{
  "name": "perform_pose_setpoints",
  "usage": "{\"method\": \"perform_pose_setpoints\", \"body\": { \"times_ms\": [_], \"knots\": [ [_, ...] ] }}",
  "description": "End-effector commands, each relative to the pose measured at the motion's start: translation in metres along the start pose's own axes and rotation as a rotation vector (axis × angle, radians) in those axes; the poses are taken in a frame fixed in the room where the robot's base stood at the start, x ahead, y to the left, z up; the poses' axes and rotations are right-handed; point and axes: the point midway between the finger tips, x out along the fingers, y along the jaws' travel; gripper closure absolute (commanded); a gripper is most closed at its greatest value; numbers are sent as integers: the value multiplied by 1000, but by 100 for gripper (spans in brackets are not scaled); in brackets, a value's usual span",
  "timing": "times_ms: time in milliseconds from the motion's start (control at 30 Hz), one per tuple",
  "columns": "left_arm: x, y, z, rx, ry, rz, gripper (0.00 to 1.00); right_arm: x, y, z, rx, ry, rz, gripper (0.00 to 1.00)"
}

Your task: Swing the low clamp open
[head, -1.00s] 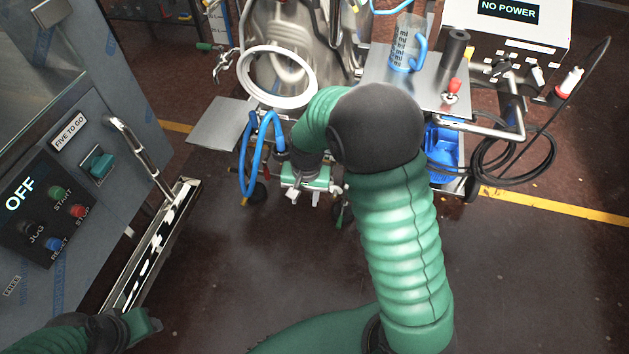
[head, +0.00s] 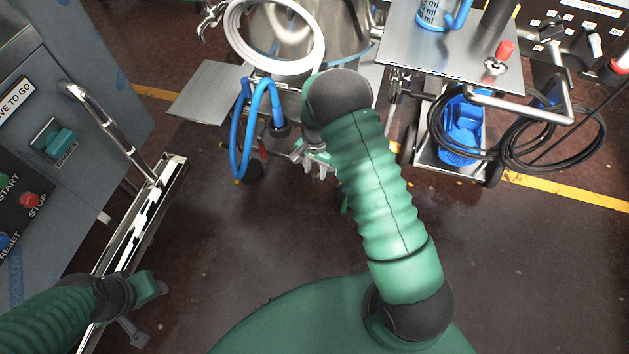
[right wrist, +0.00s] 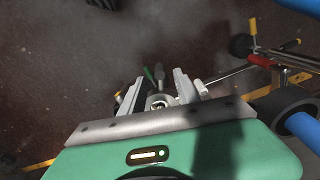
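The low clamp is most likely the small pale metal fitting (right wrist: 160,101) between my right gripper's fingers in the right wrist view; its details are too small to make out. My right gripper (right wrist: 158,90) has its two grey fingers apart on either side of that fitting, and I see no firm grip on it. In the head view my right gripper (head: 318,168) points down low beside the blue hose, and my arm hides much of what lies behind it.
A blue hose (head: 236,140) hangs left of my right gripper. A white hose coil (head: 318,50) is above it. A grey cabinet (head: 95,60) is left. The floor between is clear.

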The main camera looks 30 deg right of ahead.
Motion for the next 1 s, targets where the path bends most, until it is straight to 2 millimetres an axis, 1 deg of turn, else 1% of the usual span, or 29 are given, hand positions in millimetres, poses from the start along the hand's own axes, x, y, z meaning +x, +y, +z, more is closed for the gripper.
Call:
{"method": "perform_pose_setpoints", "body": {
  "times_ms": [33, 100, 200, 333, 567, 667, 867, 1000],
  "knots": [
    [9, 0, 2, 1, 0, 0, 56, 18, 0, 1, 0, -2, 2, 62],
    [14, 0, 3, 1, 0, 0, 56, 31, 0, 2, -1, 1, 2, 62],
    [18, 0, 4, 1, 1, 0, 56, 45, -1, 2, -2, 2, 2, 62],
    [20, 0, 4, 0, 1, 0, 56, 52, -2, 2, -2, 5, 1, 62],
    [19, 0, 4, 0, 1, 0, 56, 53, -2, 1, -2, 3, 0, 62],
    [19, 0, 4, 0, 1, 0, 56, 53, -1, 1, -2, 2, 0, 73],
    [19, 0, 4, 1, 1, 0, 56, 53, -1, 2, -2, 2, 1, 99],
    [19, 0, 4, 0, 1, 0, 56, 52, -2, 2, -2, 2, 1, 100]
  ]
}}
